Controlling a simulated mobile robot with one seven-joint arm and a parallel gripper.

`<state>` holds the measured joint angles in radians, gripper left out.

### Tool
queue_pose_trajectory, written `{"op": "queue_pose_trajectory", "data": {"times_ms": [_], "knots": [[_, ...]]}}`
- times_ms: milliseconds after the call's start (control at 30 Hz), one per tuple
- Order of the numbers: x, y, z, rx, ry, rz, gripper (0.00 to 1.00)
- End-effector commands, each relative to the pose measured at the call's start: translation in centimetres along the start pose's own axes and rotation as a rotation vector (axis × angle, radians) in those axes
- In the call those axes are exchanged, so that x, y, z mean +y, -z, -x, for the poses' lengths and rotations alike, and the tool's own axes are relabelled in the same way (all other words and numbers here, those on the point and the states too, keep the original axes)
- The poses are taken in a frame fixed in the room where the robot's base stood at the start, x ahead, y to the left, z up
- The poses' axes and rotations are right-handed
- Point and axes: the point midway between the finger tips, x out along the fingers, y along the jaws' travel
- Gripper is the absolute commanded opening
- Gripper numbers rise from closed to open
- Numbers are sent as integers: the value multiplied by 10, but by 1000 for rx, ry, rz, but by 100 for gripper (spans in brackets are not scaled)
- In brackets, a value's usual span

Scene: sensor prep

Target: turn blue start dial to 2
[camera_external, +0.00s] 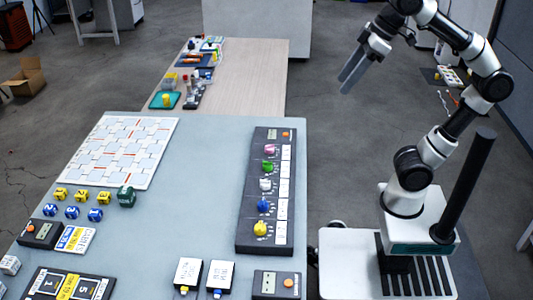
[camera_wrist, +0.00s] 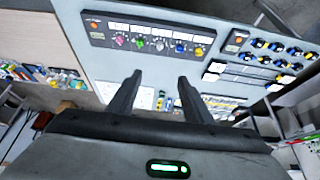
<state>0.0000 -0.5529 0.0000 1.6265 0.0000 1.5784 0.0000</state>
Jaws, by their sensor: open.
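The blue dial (camera_external: 263,206) sits on a long dark dial panel (camera_external: 243,207) at the right side of the grey-blue table. It is between a white dial (camera_external: 265,184) and a yellow dial (camera_external: 260,229). The blue dial also shows in the wrist view (camera_wrist: 180,48), small, so its setting is unreadable. A pink dial (camera_external: 270,149) and a green dial (camera_external: 267,166) are farther along the panel. My gripper (camera_external: 344,84) is open and empty, raised beyond the table's right edge, well apart from the panel. Its two fingers show in the wrist view (camera_wrist: 159,79).
A white tile grid (camera_external: 125,150), yellow and blue dice, and a green die (camera_external: 126,196) lie on the left of the table. Small boxes (camera_external: 187,273) stand near the front. A wooden table (camera_external: 255,75) with items adjoins the back. The middle surface beside the panel is clear.

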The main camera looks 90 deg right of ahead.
Motion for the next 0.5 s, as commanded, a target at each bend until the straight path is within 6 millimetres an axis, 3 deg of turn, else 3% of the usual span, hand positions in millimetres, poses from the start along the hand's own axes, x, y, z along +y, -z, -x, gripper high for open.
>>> {"op": "queue_pose_trajectory", "data": {"times_ms": [100,267,500], "knots": [[0,16,28,3,0,0,46],[-2,37,57,-8,-3,20,46],[-26,97,42,-133,-28,417,46]]}}
